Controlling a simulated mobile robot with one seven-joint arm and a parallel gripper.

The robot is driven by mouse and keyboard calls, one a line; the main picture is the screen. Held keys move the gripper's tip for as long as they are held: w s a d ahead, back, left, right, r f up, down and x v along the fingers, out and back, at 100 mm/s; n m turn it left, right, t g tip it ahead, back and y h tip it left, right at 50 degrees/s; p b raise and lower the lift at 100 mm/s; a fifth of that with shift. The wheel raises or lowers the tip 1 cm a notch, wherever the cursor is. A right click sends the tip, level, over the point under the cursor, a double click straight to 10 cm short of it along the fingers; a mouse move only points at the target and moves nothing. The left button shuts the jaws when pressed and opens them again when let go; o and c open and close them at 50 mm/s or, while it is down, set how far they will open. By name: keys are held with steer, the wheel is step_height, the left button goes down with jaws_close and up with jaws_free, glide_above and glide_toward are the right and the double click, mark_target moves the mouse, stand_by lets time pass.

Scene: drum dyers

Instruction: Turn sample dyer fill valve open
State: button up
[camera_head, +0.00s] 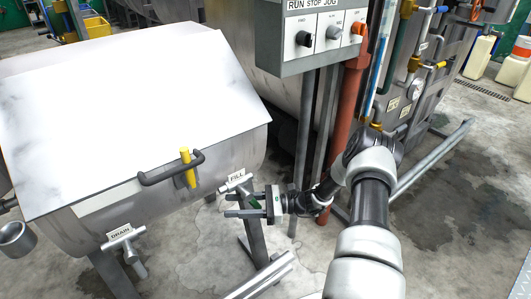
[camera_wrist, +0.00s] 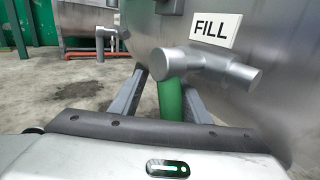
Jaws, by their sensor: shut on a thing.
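The sample dyer (camera_head: 225,150) is a steel drum with a sloped lid. Its fill valve (camera_head: 237,181) is a grey metal T-shaped fitting under a FILL label on the right side. In the wrist view the fill valve (camera_wrist: 210,65) has a green handle (camera_wrist: 171,98) hanging down from its left end, tilted slightly. My gripper (camera_head: 232,204) reaches in from the right in the head view. The handle's lower end is hidden behind my gripper's body.
The drain valve (camera_head: 122,237) with its label is at the lower left. A RUN STOP JOG control box (camera_head: 315,35) and an orange pipe (camera_head: 345,110) stand behind my arm. Dyer legs stand close by.

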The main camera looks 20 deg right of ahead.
steer(key=v, duration=1.8)
steer(key=s+a+r+n+g+h+p, duration=0.2)
steer(key=r+n+h+p, duration=0.1)
steer(key=r, duration=0.6)
steer(key=s+a+r+n+g+h+p, duration=0.1)
steer(key=a+r+n+g+h+p, duration=0.1)
steer(key=r, duration=0.8)
steer(key=s+a+r+n+g+h+p, duration=0.2)
steer(key=a+r+n+h+p, duration=0.2)
steer(key=r, duration=0.6)
steer(key=shift+s+n+g+p, duration=0.4)
steer(key=shift+n+p, duration=0.1)
steer(key=shift+p, duration=0.55)
steer(key=shift+r, duration=0.1)
